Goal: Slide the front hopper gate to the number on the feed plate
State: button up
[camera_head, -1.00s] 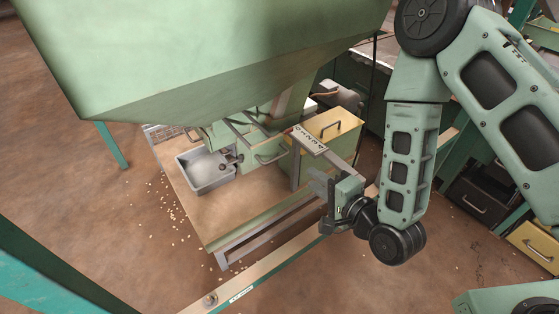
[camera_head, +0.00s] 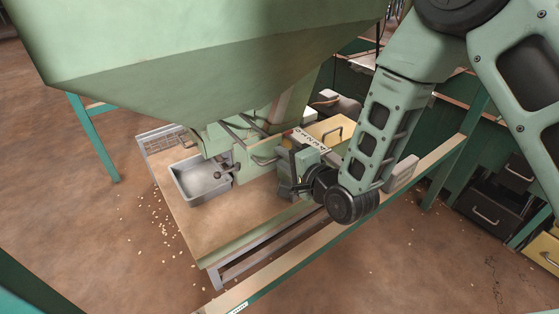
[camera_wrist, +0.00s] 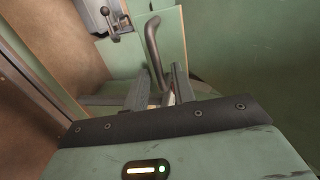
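The big green hopper (camera_head: 200,70) hangs over the bench. A curved grey handle (camera_head: 264,160) sits on a pale green panel at its base, seemingly the gate; the handle also shows in the wrist view (camera_wrist: 153,45) on its panel (camera_wrist: 172,38). My gripper (camera_head: 281,175) is just right of the handle. In the wrist view my gripper (camera_wrist: 159,88) has its fingers apart, with the handle's lower end appearing between or just beyond them; contact cannot be told. A pale plate with dark characters (camera_head: 310,141), possibly the feed plate, is too small to read and partly hidden.
A grey metal tray (camera_head: 203,181) sits left of the panel on the wooden bench top (camera_head: 215,225). A long rail (camera_head: 300,255) runs along the front. Nuts are scattered on the floor at left.

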jog(key=shift+x, duration=1.05)
